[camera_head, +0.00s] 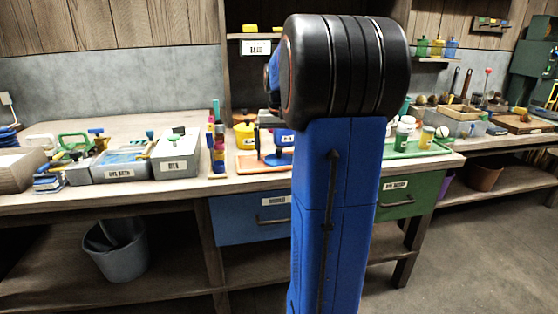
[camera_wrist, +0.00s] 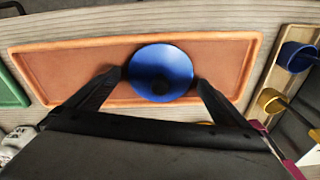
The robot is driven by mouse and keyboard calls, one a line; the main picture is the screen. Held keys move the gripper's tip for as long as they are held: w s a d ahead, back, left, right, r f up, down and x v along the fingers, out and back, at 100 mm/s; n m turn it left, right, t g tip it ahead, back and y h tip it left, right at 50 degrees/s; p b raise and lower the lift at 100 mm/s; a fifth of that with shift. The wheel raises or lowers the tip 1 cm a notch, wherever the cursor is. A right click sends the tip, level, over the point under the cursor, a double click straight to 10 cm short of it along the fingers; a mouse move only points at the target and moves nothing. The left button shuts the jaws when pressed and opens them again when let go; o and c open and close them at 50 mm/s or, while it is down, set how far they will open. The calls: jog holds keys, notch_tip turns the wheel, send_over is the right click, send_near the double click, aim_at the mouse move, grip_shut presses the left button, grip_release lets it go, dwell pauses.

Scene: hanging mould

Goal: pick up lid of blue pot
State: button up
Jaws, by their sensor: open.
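The blue round lid (camera_wrist: 160,66) with a dark knob shows in the wrist view, over an orange tray (camera_wrist: 60,62). From above I cannot tell whether a pot is under it. My gripper (camera_wrist: 160,78) is open, with one finger on each side of the lid. The fingertips appear close to its rim; contact cannot be made out. In the head view my arm hides much of this spot, and a blue piece (camera_head: 277,159) shows on the tray beside it.
In the wrist view a green tray (camera_wrist: 10,90) lies left, and blue and yellow round items (camera_wrist: 296,56) lie right. In the head view, a yellow pot (camera_head: 244,135) stands behind the tray, grey bins (camera_head: 120,166) left and a green tray (camera_head: 418,149) right.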

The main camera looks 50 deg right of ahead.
jog(key=c, duration=1)
jog(key=shift+c, duration=0.2)
